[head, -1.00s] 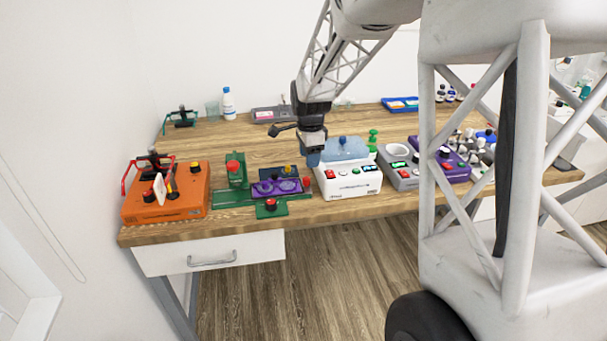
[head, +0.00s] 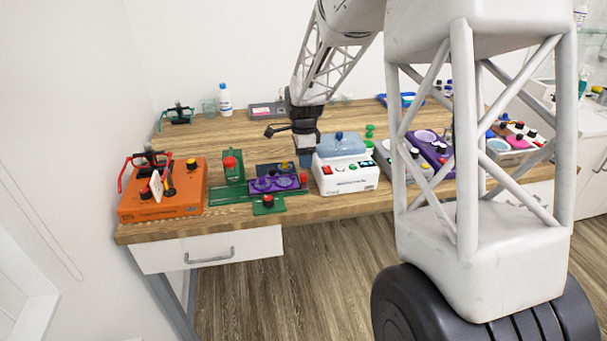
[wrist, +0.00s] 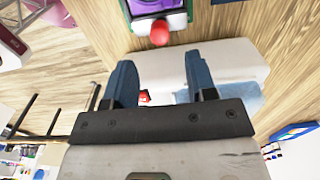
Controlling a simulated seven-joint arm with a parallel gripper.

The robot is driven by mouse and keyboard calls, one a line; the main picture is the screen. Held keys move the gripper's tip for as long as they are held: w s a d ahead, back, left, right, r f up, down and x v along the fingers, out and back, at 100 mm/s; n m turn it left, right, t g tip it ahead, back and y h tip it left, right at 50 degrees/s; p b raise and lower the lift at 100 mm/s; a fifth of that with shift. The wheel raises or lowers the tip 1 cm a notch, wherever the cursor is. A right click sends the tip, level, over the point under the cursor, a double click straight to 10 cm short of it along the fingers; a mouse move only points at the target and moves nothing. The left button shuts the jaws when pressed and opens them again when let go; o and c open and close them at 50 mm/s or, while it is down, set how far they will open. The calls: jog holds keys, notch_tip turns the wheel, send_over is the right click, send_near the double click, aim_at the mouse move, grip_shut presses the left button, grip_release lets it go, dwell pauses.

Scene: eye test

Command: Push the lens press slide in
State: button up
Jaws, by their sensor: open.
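The lens press has a green base (head: 235,196) with an upright green block topped by a red knob (head: 231,163). A purple slide (head: 262,188) with two round lens cups lies on it, and a red knob (head: 304,178) shows at its right end. In the wrist view the purple slide (wrist: 148,6) is cut by the top edge, with its red knob (wrist: 160,33) just beyond my fingertips. My gripper (head: 307,160) hangs right of the slide, pointing down. In the wrist view my gripper (wrist: 160,78) has its blue fingers apart, with nothing held between them.
A white machine (head: 348,182) with a blue lid stands close on the right, partly under my gripper in the wrist view (wrist: 225,62). An orange box (head: 165,205) stands at the left. Bare wooden table (head: 225,140) lies behind the press.

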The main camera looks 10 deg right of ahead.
aim_at(303, 174)
jog(key=shift+f, duration=3.3)
jog(key=shift+c, duration=0.3)
grip_shut()
